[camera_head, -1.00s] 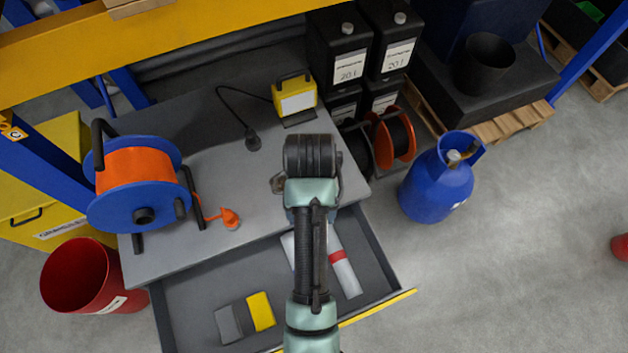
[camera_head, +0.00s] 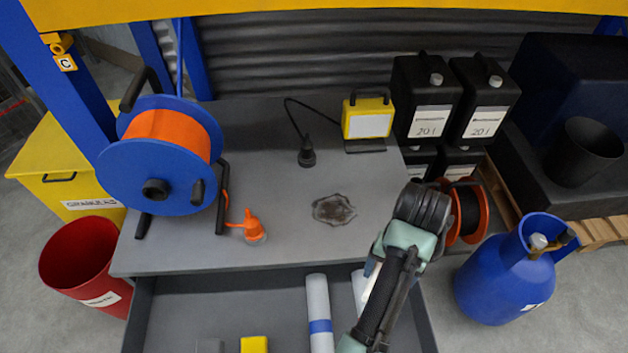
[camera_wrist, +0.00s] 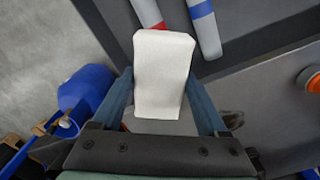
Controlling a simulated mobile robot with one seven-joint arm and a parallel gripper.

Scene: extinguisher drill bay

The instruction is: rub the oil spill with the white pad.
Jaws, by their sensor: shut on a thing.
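The oil spill (camera_head: 334,209) is a dark brown, uneven patch on the grey bench top, in plain sight in the head view. My gripper (camera_wrist: 163,85) is shut on the white pad (camera_wrist: 162,68), which sits between its two blue fingers in the wrist view. In the head view my arm is to the right of the spill, over the bench's front right corner, and mostly hides the gripper. A small brown piece of the spill (camera_wrist: 233,119) shows beside the right finger in the wrist view. The pad is apart from the spill.
The open drawer (camera_head: 240,295) below holds rolls. A blue gas cylinder (camera_head: 510,275) stands right.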

